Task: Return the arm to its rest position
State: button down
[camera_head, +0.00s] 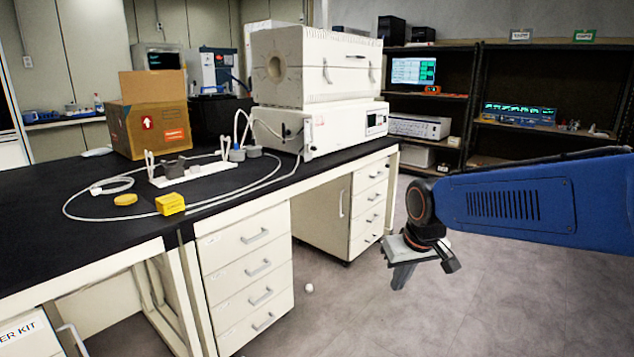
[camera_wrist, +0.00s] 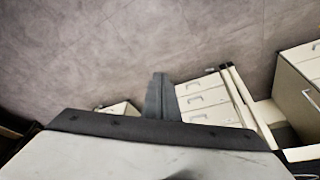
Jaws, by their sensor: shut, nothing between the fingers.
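My gripper (camera_head: 402,275) is in the right half of the head view, at the end of my blue arm. It points down over the open floor, to the right of the bench and apart from it. Its fingers are shut with nothing between them. In the wrist view the shut fingers (camera_wrist: 160,97) show as one narrow grey piece in front of the floor.
The black-topped bench (camera_head: 60,215) holds a tube furnace (camera_head: 310,65), a cardboard box (camera_head: 150,115), a yellow block (camera_head: 170,204) and a looped white tube. White drawers (camera_head: 250,270) stand below. Shelves (camera_head: 540,130) line the back.

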jog(key=s+d+m, duration=0.1)
jog(key=s+d, duration=0.2)
jog(key=s, duration=0.4)
jog(key=s+d+f+m, duration=0.1)
jog(key=s+d, duration=0.2)
jog(key=s, duration=0.5)
jog(key=s+d+t, duration=0.1)
jog(key=s+d, duration=0.2)
jog(key=s, duration=0.4)
jog(key=shift+s+d+f+m+h, duration=0.2)
jog(key=shift+d+m+h, duration=0.2)
